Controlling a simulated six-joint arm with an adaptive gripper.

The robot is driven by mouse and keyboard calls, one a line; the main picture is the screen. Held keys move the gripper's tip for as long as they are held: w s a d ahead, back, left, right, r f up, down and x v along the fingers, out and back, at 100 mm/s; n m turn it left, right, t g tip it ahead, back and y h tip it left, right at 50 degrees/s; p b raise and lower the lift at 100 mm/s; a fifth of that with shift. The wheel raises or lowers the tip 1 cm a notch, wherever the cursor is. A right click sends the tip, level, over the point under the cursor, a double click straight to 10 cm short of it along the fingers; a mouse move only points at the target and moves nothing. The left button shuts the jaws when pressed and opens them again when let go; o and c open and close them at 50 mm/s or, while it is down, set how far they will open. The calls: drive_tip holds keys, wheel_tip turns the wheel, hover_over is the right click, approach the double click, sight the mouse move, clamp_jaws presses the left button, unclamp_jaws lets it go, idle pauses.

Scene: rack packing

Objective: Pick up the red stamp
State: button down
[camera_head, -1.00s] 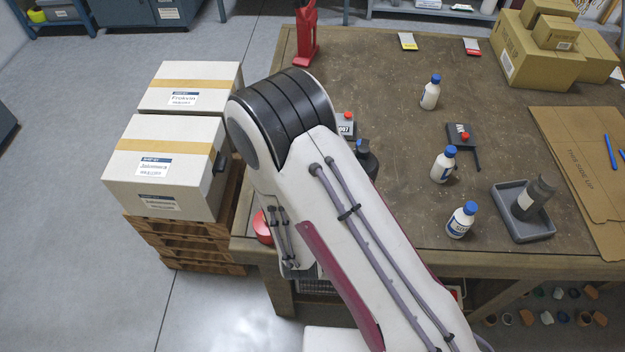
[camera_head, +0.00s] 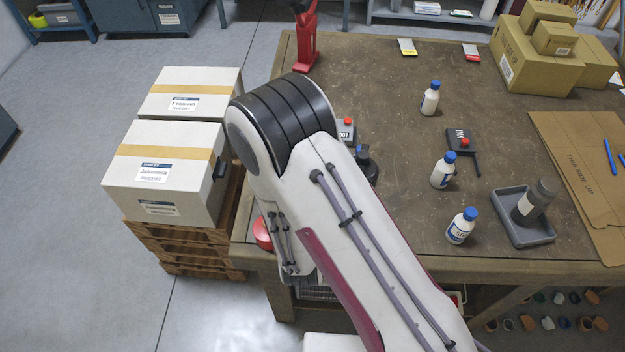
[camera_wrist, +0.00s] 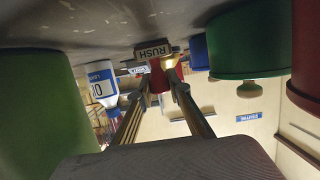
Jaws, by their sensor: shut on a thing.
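In the wrist view my gripper (camera_wrist: 165,88) reaches away from the camera, its two fingers closed on the red stamp (camera_wrist: 158,74). The stamp's red part sits between the fingertips, and a tan block lettered RUSH (camera_wrist: 153,52), upside down in this view, adjoins it by the dark surface. Whether the stamp touches that surface I cannot tell. In the head view my gripper and the stamp are hidden behind my arm.
In the wrist view large green shapes (camera_wrist: 40,100) (camera_wrist: 250,42) and a red one (camera_wrist: 306,60) flank the fingers, with a blue-labelled bottle (camera_wrist: 99,84) at left. In the head view bottles (camera_head: 443,170), a grey tray (camera_head: 508,232) and boxes (camera_head: 535,72) stand on the table.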

wheel_tip(320, 180, up, 18)
drive_tip(key=shift+f, duration=0.15)
idle(1.1)
idle(0.7)
